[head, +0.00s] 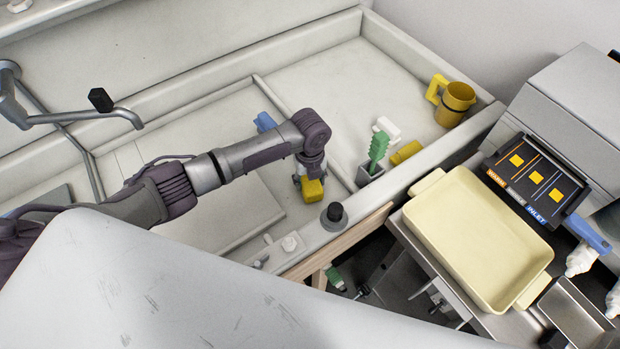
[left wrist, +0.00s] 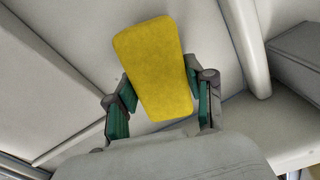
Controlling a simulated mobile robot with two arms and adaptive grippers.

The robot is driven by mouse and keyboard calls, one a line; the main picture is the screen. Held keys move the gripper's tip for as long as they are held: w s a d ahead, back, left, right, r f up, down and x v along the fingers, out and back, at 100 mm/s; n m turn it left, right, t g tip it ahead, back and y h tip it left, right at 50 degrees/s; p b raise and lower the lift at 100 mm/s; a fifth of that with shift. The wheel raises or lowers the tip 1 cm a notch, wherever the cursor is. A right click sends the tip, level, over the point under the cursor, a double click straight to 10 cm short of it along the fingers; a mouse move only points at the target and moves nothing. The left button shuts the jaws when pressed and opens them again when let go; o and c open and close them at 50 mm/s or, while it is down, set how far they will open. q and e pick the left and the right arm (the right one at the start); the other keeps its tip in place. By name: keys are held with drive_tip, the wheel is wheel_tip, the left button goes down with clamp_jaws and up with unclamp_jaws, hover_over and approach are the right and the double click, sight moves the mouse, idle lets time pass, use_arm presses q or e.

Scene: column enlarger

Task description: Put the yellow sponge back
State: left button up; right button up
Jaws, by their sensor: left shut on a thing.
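My left gripper (head: 311,180) points down over the sink area near its front rim. It is shut on a yellow sponge (head: 312,190). In the left wrist view the sponge (left wrist: 155,70) stands out between the two green-padded fingers of the gripper (left wrist: 160,100). A second yellow block (head: 405,152) lies to the right, beside a small grey holder (head: 369,174) with a green brush (head: 378,148) in it. I cannot tell what this block is. My right gripper is not in view.
A yellow jug (head: 455,104) stands in the far right corner of the basin. A white object (head: 387,129) is behind the brush. A black knob (head: 335,212) stands on the front rim. A cream tray (head: 478,240) lies right of the basin. A blue item (head: 265,122) is behind my arm.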

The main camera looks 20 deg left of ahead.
use_arm(q)
drive_tip(key=shift+f+b, duration=0.45)
drive_tip(key=shift+f, duration=0.2)
idle(0.8)
drive_tip(key=o, duration=1.1)
drive_tip(key=shift+r, duration=0.15)
drive_tip(key=shift+r+p, duration=0.15)
drive_tip(key=shift+p, duration=0.2)
drive_tip(key=shift+r+p, duration=3.5)
drive_tip(key=shift+r, duration=0.25)
